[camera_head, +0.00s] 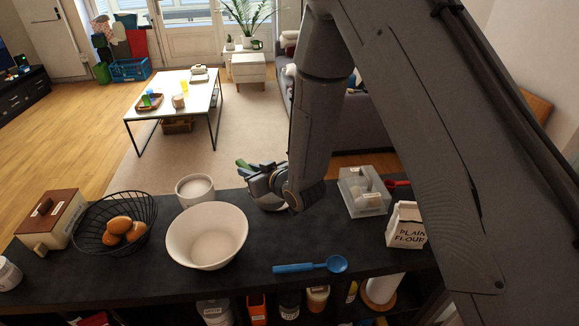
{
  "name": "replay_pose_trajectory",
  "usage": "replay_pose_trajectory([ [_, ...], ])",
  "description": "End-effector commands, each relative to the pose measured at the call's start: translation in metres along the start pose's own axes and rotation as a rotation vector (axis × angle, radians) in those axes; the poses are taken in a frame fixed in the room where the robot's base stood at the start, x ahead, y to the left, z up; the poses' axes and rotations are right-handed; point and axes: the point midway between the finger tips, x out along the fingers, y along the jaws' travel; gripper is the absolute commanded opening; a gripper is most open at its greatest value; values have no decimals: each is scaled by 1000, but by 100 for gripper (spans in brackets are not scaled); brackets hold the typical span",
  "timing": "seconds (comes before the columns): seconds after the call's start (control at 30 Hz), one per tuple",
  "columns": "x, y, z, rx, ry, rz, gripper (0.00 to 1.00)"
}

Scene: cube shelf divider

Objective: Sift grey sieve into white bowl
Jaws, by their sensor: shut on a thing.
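The white bowl (206,250) stands upright on the dark counter, left of the middle, with its wide top open and no contents that I can make out. My gripper (260,176) is behind and to the right of the bowl, apart from it, near the counter's far edge. It is shut on a grey rounded thing that looks like the grey sieve (268,204). My gripper and wrist hide much of the sieve, so its handle and contents cannot be made out.
A small white dish (195,199) stands just behind the bowl. A wire basket (90,240) with eggs and a brown-topped box (52,220) are left. A blue scoop (300,268) lies in front. A clear container (363,203) and flour bag (406,228) are right.

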Motion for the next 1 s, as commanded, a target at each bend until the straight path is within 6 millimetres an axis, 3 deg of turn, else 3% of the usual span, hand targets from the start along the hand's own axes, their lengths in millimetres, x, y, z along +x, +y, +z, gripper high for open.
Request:
replay_pose_trajectory([
  [0.03, 5, -24, -9, -20, 1, -50, 0],
  [0.3, 22, -140, -34, -128, -10, -289, 0],
  [0.5, 24, -204, -42, -193, -18, -417, 0],
  [0.7, 23, -231, -44, -224, -22, -471, 0],
  [1.0, 28, -232, -31, -226, -23, -476, 0],
])
